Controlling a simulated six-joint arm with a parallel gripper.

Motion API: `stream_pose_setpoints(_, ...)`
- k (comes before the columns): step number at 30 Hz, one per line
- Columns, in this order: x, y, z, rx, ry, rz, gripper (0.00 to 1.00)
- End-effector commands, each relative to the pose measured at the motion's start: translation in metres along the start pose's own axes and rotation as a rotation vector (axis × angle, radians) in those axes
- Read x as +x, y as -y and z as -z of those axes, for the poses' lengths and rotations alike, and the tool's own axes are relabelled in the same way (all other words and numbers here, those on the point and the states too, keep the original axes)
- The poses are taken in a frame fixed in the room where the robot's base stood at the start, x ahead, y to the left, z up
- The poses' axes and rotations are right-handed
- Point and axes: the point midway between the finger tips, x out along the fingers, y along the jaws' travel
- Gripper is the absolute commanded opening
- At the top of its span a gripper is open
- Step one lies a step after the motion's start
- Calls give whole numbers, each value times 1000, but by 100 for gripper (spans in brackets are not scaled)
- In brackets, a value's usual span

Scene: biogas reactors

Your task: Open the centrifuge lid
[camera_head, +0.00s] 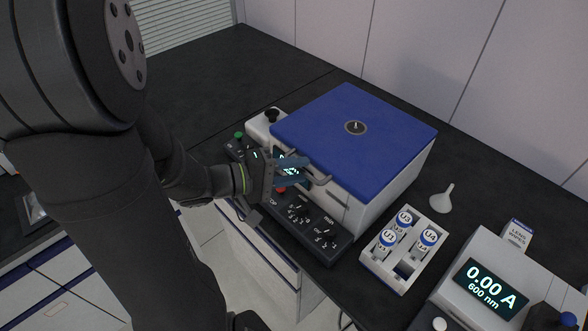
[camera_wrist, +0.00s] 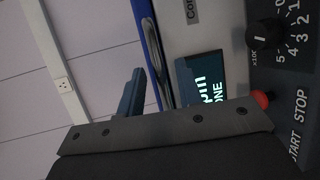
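The centrifuge is a white box with a flat blue lid (camera_head: 355,130), which lies closed on top of it. A grey bar handle (camera_head: 318,181) sticks out at the lid's front edge. My gripper (camera_head: 292,170) is at the front of the centrifuge, by the left part of this handle, with its blue fingers apart. In the wrist view one finger (camera_wrist: 132,95) stands left of the lid's edge (camera_wrist: 153,45), seen side-on. The lit display (camera_wrist: 205,85) lies to the right. I cannot tell whether the fingers touch the handle.
The black control panel (camera_head: 297,222) with knobs and a red button runs below the gripper. A white rack (camera_head: 372,262) with several blue-capped tubes, a funnel (camera_head: 442,198) and a meter (camera_head: 490,285) stand to the right. The counter at back left is clear.

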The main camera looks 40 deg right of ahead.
Motion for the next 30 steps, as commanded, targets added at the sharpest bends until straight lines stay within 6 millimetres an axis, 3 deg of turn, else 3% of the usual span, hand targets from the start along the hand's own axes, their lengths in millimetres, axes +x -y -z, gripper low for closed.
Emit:
stream_pose_setpoints(3, 0, 0, 0, 0, 0, 0, 32)
stream_pose_setpoints(8, 0, 0, 0, 0, 0, 0, 1)
stream_pose_setpoints(20, -1, -4, 0, -1, -1, 8, 0)
stream_pose_setpoints(30, -4, -34, -1, -26, -2, 84, 0)
